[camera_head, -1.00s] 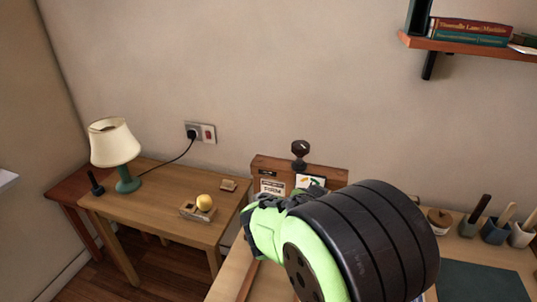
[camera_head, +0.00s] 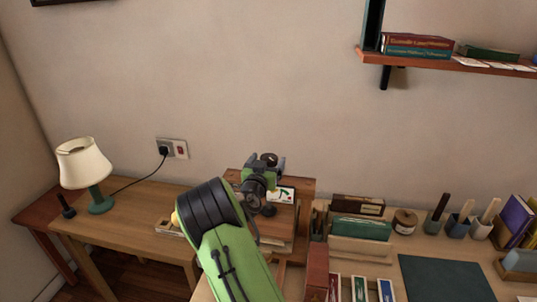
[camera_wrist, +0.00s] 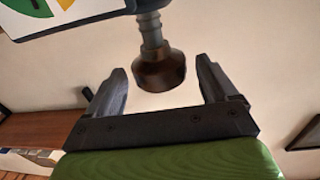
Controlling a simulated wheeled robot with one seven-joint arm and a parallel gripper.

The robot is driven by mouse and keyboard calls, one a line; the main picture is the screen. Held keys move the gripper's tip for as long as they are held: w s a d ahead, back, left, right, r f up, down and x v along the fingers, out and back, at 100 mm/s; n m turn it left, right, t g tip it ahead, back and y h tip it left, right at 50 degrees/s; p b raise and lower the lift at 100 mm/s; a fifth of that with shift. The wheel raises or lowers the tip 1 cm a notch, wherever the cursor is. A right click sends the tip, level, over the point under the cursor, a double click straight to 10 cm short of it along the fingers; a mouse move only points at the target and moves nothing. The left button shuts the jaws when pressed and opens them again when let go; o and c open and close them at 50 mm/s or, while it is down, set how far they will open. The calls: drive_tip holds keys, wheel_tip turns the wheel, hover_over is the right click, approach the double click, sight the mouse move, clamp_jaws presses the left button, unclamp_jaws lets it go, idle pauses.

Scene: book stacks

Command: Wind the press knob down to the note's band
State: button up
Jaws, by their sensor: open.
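The press (camera_head: 304,205) is a wooden frame at the back of the desk, with a dark brown knob (camera_head: 269,157) on top. In the wrist view the knob (camera_wrist: 160,71) is round and dark on a grey threaded stem (camera_wrist: 151,32). My gripper (camera_head: 266,162) is at the knob. In the wrist view my gripper (camera_wrist: 163,84) is open, with one finger on each side of the knob and visible gaps to both. A white card with green and yellow marks (camera_head: 285,194) shows partly behind my gripper. The note's band cannot be made out.
Green and brown boxes (camera_head: 361,229) and pots with tools (camera_head: 460,226) stand right of the press. A side table with a lamp (camera_head: 84,163) is at left. A shelf with books (camera_head: 418,46) hangs above right.

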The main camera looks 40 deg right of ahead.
drive_tip(key=shift+x, duration=1)
drive_tip(key=c, duration=1)
drive_tip(key=shift+o, duration=0.2)
drive_tip(key=b, duration=0.1)
drive_tip(key=m+g+b, duration=0.1)
drive_tip(key=b, duration=0.1)
drive_tip(key=shift+a+f+g+h, duration=0.1)
drive_tip(key=shift+f+g+h, duration=0.2)
drive_tip(key=shift+h, duration=0.1)
drive_tip(key=shift+r+m+g+h+b, duration=0.25)
drive_tip(key=shift+m+g+h+b, duration=0.15)
drive_tip(key=shift+m+g+b, duration=0.5)
drive_tip(key=shift+r, duration=0.1)
